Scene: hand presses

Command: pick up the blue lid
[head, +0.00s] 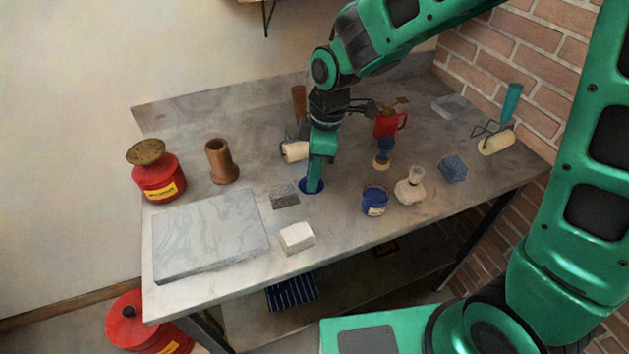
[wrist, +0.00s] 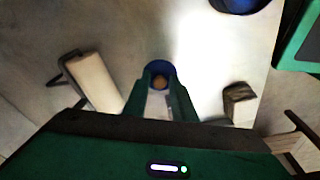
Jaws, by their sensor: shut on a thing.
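The blue lid (head: 320,186) is a dark blue disc at table height near the middle of the grey table, directly under my gripper (head: 313,188). My gripper points straight down and is shut on the lid; its fingers cover much of it in the head view. In the wrist view the lid (wrist: 158,68) shows between and just beyond the fingertips (wrist: 160,88), with a brownish round spot at its middle. I cannot tell whether the lid touches the table. A blue jar (head: 375,202) stands to the right of my gripper.
A roller (head: 295,151) lies close behind my gripper, and a small grey block (head: 284,196) is close at its left. A red can (head: 158,178) is at far left.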

